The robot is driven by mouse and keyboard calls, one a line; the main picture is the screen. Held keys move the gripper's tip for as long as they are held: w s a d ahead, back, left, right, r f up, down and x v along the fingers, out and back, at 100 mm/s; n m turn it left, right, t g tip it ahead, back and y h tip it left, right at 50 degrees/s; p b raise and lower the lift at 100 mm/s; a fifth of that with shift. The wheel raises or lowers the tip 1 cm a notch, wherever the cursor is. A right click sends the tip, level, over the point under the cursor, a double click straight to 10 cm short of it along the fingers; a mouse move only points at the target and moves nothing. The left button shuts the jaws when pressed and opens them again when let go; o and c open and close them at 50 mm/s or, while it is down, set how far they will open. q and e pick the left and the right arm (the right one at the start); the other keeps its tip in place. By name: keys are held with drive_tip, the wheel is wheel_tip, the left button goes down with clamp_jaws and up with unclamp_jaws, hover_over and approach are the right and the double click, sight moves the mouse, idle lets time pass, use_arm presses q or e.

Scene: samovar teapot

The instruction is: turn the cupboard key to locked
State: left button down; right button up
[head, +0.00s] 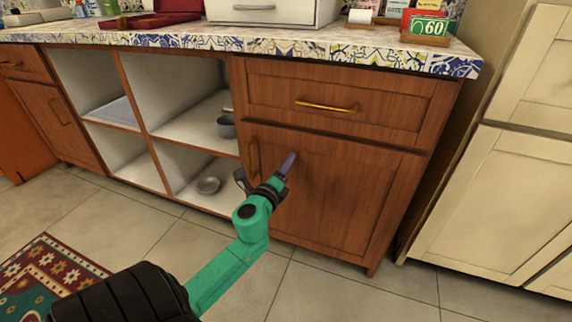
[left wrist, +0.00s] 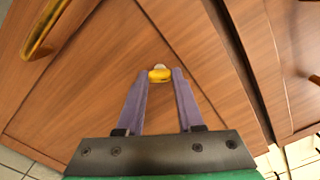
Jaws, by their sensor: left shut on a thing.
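The wooden cupboard door (head: 345,190) is closed, below a drawer with a brass handle. The key (left wrist: 160,76) shows in the left wrist view as a small yellow bow with a pale piece beyond it, at the door's face. My left gripper (head: 289,160) is at the upper left part of the door. Its two purple fingers (left wrist: 161,74) are shut on the key's bow, one on each side. In the head view the key is hidden by the fingers. I cannot tell the lock's state. My right gripper is not in view.
The door's brass handle (head: 253,160) is close to the left of my gripper; it also shows large in the left wrist view (left wrist: 42,30). Open shelves with a grey pot (head: 226,128) are further left. The tiled floor in front is mostly clear.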

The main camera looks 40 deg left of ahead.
use_arm(q)
drive_tip(key=shift+n+p, duration=0.55)
drive_tip(key=shift+n, duration=2.65)
drive_tip(key=c, duration=0.5)
unclamp_jaws()
drive_tip(key=shift+c, duration=0.2)
